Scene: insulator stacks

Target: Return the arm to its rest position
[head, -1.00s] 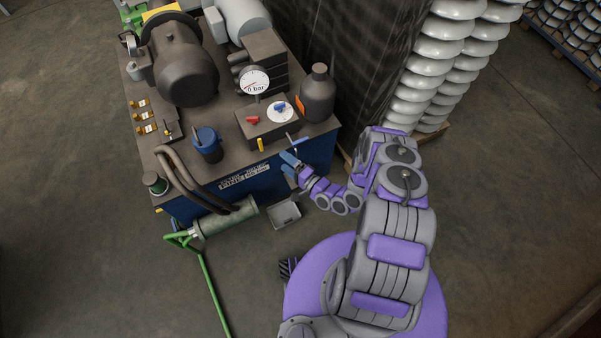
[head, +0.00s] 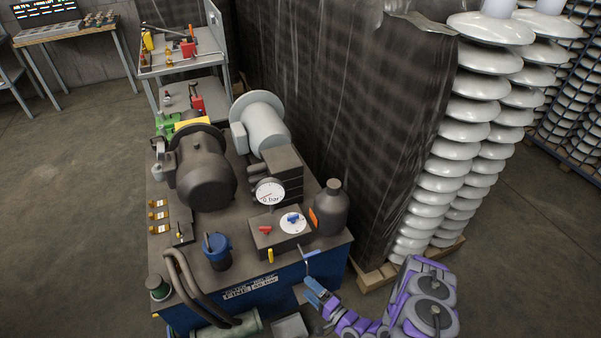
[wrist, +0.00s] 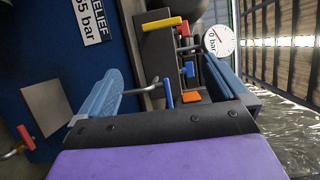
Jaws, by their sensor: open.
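My gripper (head: 316,290) is at the lower right of the head view, at the front right corner of the blue hydraulic unit (head: 275,293). Its blue fingers are spread with nothing held between them, and the wrist view shows the open jaws (wrist: 160,85) too. A metal lever with a blue handle (head: 311,254) stands out from the unit just above the gripper. In the wrist view the blue handle (wrist: 169,93) shows between the fingers; whether it touches them I cannot tell. My purple and grey arm (head: 420,305) is partly cut off by the lower edge.
The unit carries a gauge (head: 270,191) reading 0 bar, a dark motor (head: 206,180) and a dark bottle (head: 330,210). White insulator stacks (head: 455,150) and a dark wrapped pallet load (head: 320,90) stand close behind. Floor (head: 80,190) is clear at left.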

